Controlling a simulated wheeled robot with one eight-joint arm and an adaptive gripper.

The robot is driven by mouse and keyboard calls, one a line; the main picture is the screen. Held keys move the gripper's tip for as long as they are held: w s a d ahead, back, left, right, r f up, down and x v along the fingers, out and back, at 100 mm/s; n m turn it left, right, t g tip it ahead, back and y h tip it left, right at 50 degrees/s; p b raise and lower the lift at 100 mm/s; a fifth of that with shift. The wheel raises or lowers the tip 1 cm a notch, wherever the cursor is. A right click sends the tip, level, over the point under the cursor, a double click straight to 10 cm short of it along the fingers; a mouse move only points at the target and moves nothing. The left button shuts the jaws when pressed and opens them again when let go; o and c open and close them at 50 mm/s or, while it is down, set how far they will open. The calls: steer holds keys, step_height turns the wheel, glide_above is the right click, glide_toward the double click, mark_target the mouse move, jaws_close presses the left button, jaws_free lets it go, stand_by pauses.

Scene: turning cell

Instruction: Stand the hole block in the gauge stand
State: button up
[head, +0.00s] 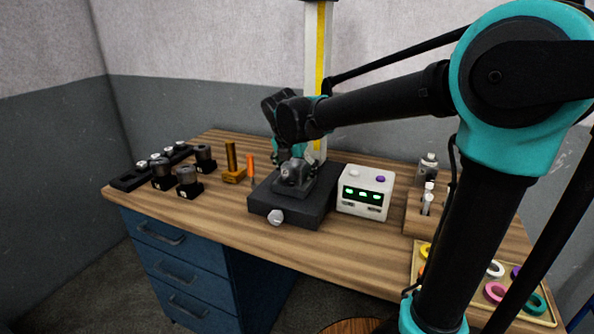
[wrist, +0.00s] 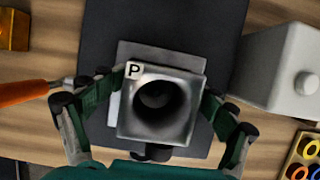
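The hole block (wrist: 185,128) is a grey metal block with a dark round bore facing the wrist camera and a white "P" tag on one corner. In the head view the block (head: 297,172) is partly covered by my gripper. My gripper (head: 288,160) points down, its two fingers against opposite sides of the block in the wrist view (wrist: 163,90). The gauge stand (head: 290,208) appears to be the dark slab with a round knob at its front. A paler square plate (wrist: 150,50) shows beneath the block; whether the block rests on it I cannot tell.
A white display box (head: 365,192) stands close right of the slab. Dark holders with grey cylinders (head: 187,178) sit further left. A wooden rack (head: 413,216) and ring tray (head: 540,319) are at right.

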stand_by(0.3)
steer(key=v, duration=1.2)
